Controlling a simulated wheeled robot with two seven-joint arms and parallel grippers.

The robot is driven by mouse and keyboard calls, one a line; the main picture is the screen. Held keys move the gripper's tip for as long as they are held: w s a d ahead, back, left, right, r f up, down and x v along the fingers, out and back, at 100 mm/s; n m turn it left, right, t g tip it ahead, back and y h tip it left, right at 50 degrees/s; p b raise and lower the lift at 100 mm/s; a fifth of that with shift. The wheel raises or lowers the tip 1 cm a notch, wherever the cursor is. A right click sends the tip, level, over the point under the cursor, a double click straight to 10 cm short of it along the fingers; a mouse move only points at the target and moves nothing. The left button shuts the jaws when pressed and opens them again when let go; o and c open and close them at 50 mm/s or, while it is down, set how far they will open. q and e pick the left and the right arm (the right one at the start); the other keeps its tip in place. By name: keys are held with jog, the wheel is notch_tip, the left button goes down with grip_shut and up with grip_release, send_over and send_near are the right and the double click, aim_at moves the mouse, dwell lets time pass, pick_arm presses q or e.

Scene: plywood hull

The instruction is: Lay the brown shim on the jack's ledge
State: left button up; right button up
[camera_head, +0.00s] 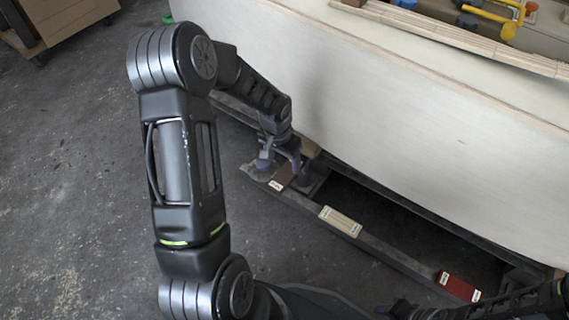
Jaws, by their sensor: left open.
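My left gripper (278,160) is open and points down at the brown shim (284,178), beside the hull's lower edge. The shim has a white label at its near end and lies at the far end of a long grey beam. The gripper's fingers partly hide it, and I cannot tell whether they touch it.
A pale wooden shim (341,221) and a red shim (459,287) lie further along the grey beam (385,251). The pale plywood hull (430,130) fills the upper right, with tools on top. The concrete floor at left is clear.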

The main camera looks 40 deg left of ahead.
pick_arm(q)
jog(key=r, duration=0.3)
jog(key=r+p, duration=0.1)
jog(key=r, duration=0.1)
jog(key=shift+s+r, duration=0.15)
jog(key=shift+s, duration=0.25)
jog(key=s+d+f+h, duration=0.25)
jog(key=d+f, duration=0.35)
jog(key=d, duration=0.3)
jog(key=s+d+f+h, duration=0.1)
jog(key=s+d+f, duration=0.3)
jog(key=d, duration=0.5)
jog(key=s+d+f+n, duration=0.2)
jog(key=s+d+f, duration=0.4)
jog(key=s+d, duration=0.4)
jog(key=shift+s+f+g, duration=0.3)
jog(key=shift+s, duration=0.1)
